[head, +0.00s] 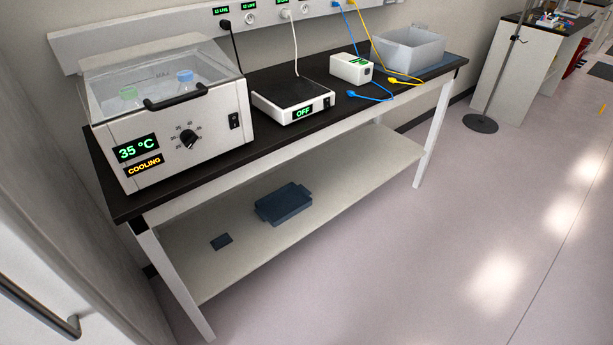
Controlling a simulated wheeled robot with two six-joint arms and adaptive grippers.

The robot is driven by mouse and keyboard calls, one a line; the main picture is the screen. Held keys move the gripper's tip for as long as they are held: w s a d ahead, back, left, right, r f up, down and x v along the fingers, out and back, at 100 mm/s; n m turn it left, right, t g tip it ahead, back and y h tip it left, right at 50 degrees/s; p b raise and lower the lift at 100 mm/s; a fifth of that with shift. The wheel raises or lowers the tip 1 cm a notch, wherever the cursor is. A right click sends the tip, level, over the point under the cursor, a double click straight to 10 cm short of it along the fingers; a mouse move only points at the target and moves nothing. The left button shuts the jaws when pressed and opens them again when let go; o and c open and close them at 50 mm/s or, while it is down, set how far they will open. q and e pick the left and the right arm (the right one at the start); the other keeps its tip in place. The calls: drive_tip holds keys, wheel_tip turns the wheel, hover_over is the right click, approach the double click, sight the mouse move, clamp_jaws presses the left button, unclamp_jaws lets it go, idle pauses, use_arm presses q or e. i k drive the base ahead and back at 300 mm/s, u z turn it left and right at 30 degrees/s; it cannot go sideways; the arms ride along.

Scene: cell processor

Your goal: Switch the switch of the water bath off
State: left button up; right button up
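The water bath (205,126) is a white box with a clear lid and black handle (174,101), at the left end of the black bench. The lid is down. Its front shows a green "35 °C" display (136,149), an orange "COOLING" display (143,166) and a black dial (188,139). A small black rocker switch (234,121) sits at the right of the front panel; its position is too small to tell. A green-capped and a blue-capped vessel show through the lid. Neither of my grippers is in view.
A flat black-topped device (303,113) reading "OFF" stands right of the bath, then a small white box (351,68), blue and yellow cables and a grey bin (408,50). The lower shelf (340,180) holds a dark tray (284,203). The floor (400,270) in front is clear.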

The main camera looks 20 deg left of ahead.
sight(232, 117)
drive_tip(key=u, duration=1.35)
